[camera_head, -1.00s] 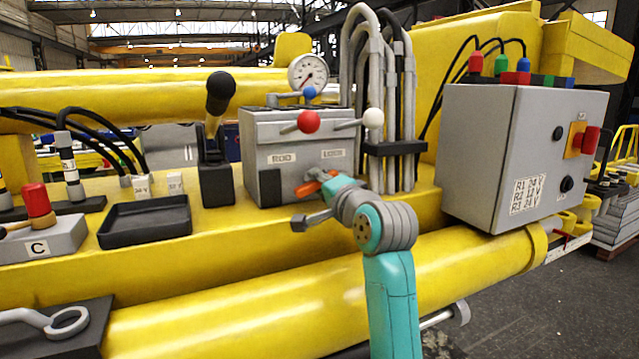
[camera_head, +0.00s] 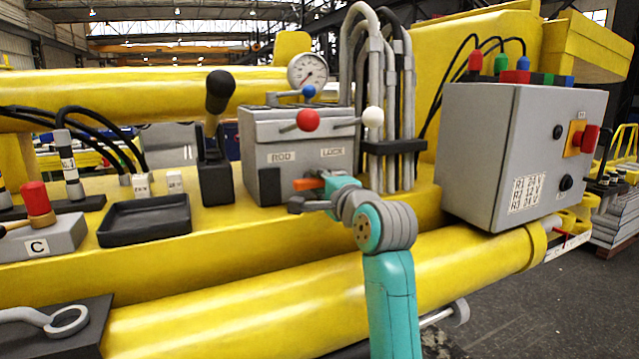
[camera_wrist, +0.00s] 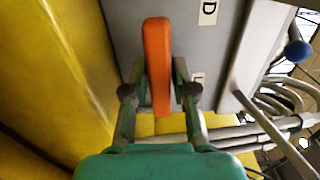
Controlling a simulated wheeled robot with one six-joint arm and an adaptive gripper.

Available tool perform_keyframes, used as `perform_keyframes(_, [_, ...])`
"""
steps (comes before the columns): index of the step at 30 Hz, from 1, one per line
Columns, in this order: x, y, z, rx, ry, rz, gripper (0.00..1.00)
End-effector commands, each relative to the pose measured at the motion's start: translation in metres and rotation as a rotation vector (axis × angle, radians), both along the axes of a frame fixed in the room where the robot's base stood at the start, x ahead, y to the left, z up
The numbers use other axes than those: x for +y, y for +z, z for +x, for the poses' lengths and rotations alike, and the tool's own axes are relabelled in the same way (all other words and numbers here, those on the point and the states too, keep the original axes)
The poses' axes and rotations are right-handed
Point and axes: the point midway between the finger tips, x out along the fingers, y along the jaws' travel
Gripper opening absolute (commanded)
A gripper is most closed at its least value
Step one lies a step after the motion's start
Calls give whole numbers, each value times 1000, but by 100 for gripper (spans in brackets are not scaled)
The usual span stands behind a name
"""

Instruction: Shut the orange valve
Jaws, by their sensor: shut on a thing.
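The orange valve handle (camera_head: 306,184) is on the lower front of the grey valve box (camera_head: 262,158), below its ROD and LOCK labels. It lies about level in the head view. In the wrist view, the handle (camera_wrist: 157,55) runs lengthwise between the two fingers of my gripper (camera_wrist: 159,82). My gripper is shut on the handle, one finger at each side. In the head view my wrist hides the right part of the handle, and the fingers (camera_head: 332,183) are only partly visible.
Red-knobbed (camera_head: 308,120) and white-knobbed (camera_head: 373,117) levers stick out above the handle. Grey and black pipes (camera_head: 392,100) stand close on the right. A large grey control box (camera_head: 470,150) is farther right.

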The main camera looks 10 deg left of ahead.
Motion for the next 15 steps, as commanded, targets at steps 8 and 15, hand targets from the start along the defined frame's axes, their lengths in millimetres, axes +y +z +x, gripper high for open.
perform_keyframes(8, [0, -1, 0, 2, 0, -1, 46])
perform_keyframes(15, [0, 0, 0, 0, 0, -1, 46])
